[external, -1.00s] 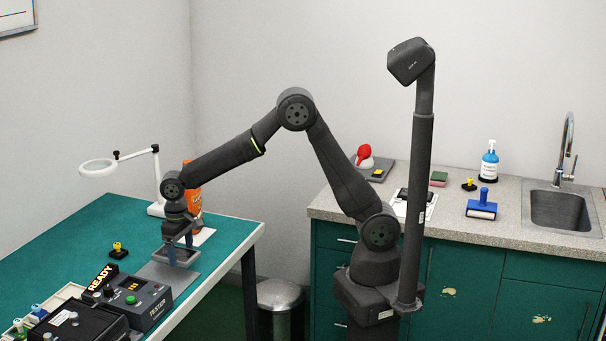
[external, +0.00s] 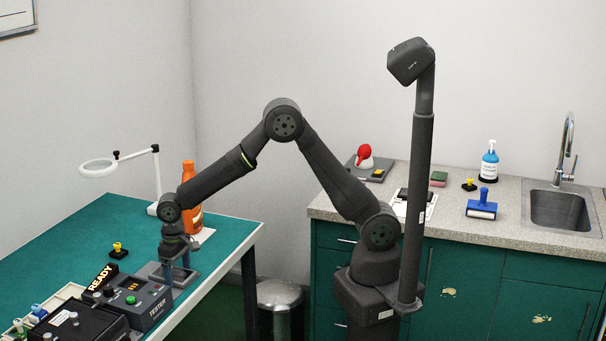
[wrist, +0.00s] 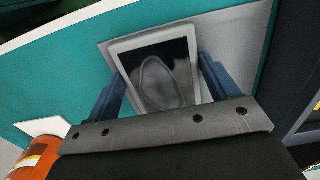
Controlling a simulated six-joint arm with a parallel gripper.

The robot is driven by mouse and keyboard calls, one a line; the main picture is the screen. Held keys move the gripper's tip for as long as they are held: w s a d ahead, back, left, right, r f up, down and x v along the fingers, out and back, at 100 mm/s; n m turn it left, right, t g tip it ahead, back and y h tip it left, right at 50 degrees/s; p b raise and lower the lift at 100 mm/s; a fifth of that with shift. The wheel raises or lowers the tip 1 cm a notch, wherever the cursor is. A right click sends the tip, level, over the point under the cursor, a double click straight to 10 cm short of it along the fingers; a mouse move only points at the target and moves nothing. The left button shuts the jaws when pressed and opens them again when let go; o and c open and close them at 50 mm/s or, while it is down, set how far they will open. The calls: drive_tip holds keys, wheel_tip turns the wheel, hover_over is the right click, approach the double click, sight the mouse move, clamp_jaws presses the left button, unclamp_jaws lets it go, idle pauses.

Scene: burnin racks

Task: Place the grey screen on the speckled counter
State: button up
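The grey screen (wrist: 160,70), a flat panel with a pale frame and a dark glossy face, lies on or just above a grey plate (wrist: 240,40) on the teal bench in the wrist view. My gripper (wrist: 160,68) has its two blue fingers spread wide, one along each side edge of the screen. Whether they press on it or stand slightly apart cannot be told. In the external view my gripper (external: 178,268) is low over the plate (external: 196,280), and the screen is mostly hidden by it. The speckled counter (external: 400,228) is on the right by the sink.
A black tester (external: 140,303) stands close left of my gripper. An orange bottle (external: 190,200) and a ring-lamp stand (external: 155,180) are behind it.

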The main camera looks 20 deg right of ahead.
drive_tip(key=o, duration=0.3)
wheel_tip(320, 180, up, 12)
drive_tip(key=shift+r, duration=0.2)
idle(0.3)
wheel_tip(320, 180, up, 5)
hover_over(175, 273)
wheel_tip(175, 273, down, 12)
drive_tip(key=shift+w, duration=0.1)
drive_tip(key=shift+w+a+f, duration=0.1)
drive_tip(key=shift+a+f, duration=0.1)
drive_tip(key=shift+f, duration=1.1)
drive_tip(key=shift+w+a+f, duration=0.1)
drive_tip(key=shift+a+f, duration=0.05)
drive_tip(key=shift+f, duration=1.15)
